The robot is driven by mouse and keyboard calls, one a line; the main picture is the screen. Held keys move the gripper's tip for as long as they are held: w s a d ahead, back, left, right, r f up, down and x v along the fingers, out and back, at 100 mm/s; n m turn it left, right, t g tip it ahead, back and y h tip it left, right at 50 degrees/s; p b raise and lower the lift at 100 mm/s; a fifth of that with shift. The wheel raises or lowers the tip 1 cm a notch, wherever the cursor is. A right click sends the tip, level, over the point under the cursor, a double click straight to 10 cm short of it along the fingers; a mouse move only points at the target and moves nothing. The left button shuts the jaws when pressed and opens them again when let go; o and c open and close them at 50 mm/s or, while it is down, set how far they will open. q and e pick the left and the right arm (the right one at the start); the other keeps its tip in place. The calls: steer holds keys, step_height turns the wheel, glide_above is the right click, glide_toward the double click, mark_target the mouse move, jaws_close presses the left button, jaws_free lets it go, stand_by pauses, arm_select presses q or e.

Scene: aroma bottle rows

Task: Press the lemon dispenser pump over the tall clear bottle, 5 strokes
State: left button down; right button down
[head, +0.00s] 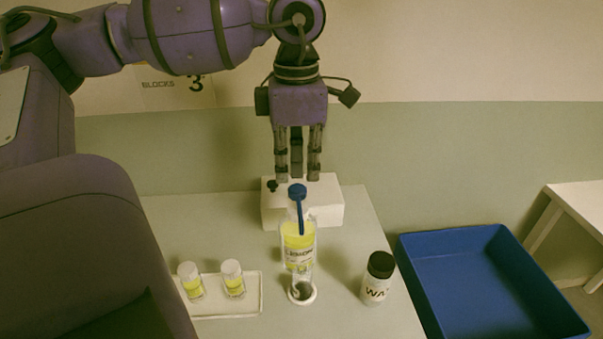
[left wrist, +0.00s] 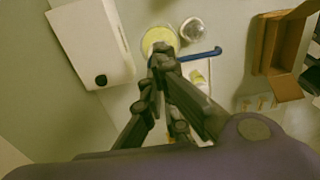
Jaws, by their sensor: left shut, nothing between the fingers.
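The lemon dispenser (head: 298,245) stands upright with yellow liquid and a label; its blue pump head (head: 297,190) has a nozzle pointing toward me. In the left wrist view its yellow round body (left wrist: 155,36) and blue nozzle (left wrist: 202,54) show beyond the fingertips. My left gripper (head: 297,178) points down, shut and empty, close above the pump head; I cannot tell whether it touches. It also shows in the left wrist view (left wrist: 162,52). My right gripper is not in view.
A white box (head: 325,208) with a black knob stands behind the dispenser. Two small yellow vials (head: 233,281) stand on a white tray (head: 226,312) at left. A black-capped bottle (head: 377,280) stands at right. An empty blue bin (head: 485,285) lies beyond the table's right edge.

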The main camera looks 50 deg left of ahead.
mark_target(297, 188)
arm_select(q)
steer(key=shift+f, duration=0.15)
steer(key=shift+f+b, duration=0.3)
steer(key=shift+f, duration=1.35)
steer(key=shift+r, duration=0.1)
steer(key=shift+r+p, duration=0.45)
steer(key=shift+r, duration=1.2)
steer(key=shift+f, duration=0.15)
